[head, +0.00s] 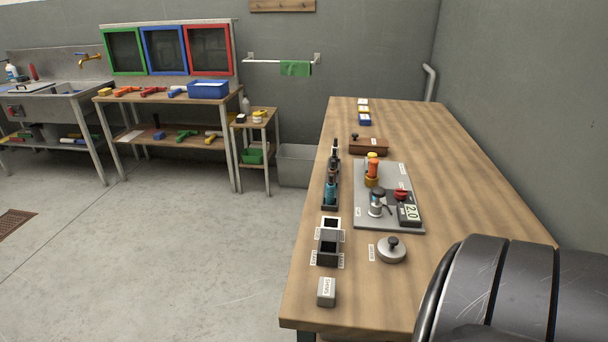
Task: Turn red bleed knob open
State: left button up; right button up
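A small red knob (401,194) sits on the right part of a grey plate (398,172) on the wooden bench. It is just above a dark gauge box with a pale display (411,212) that seems to read 20. Left of it on the plate stands a silver and dark cylindrical fitting (377,203). Farther back on the plate is an orange and red upright fitting (372,168). The knob is too small to tell its turn position. Neither of my grippers is in view.
The wooden bench (440,180) runs along the right wall. A rack with bottles (330,190), dark square holders (328,247), a grey block (326,292) and a round lidded pot (391,250) surround the plate. Bare floor (180,250) lies left of the bench.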

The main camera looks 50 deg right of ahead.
aim_at(400, 193)
jog(key=i+j+z, duration=0.35)
jog(key=i+j, duration=0.65)
jog(key=i+z, duration=0.15)
jog(key=z, duration=0.25)
jog(key=i+z, duration=0.2)
jog(key=z, duration=0.25)
jog(key=i+z, duration=0.15)
jog(key=z, duration=0.25)
jog(key=i+j+z, duration=0.15)
jog(key=z, duration=0.3)
jog(key=i+z, duration=0.1)
jog(key=z, duration=0.3)
jog(key=i+j+z, duration=0.15)
jog(key=z, duration=0.3)
jog(key=j+z, duration=0.1)
jog(key=z, duration=0.3)
jog(key=i+j+z, duration=0.15)
jog(key=z, duration=0.3)
